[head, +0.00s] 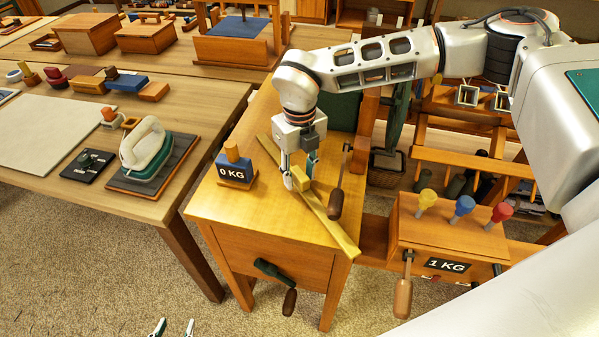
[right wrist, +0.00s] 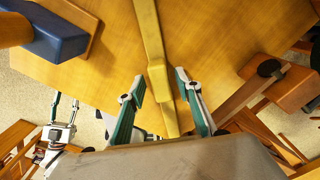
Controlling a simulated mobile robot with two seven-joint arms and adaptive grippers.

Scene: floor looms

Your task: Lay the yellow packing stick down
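The yellow packing stick (head: 335,232) lies slantwise across the light wooden top of the small bench (head: 225,205), its near end at the front edge. In the right wrist view the stick (right wrist: 149,30) runs up the middle, with a thicker block on it. My right gripper (head: 300,180) is low over the stick, pointing down. Its fingers (right wrist: 158,90) stand apart on either side of the stick, with gaps showing. My left gripper (head: 172,328) is at the bottom edge of the head view, away from the bench, its two fingertips apart and empty.
A blue-topped block marked 0 KG (head: 236,168) stands left of the stick. A wooden crank handle (head: 336,203) hangs close to the stick's right side. A box marked 1 KG (head: 440,235) with coloured knobs is at right. A long table (head: 150,205) stands at left.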

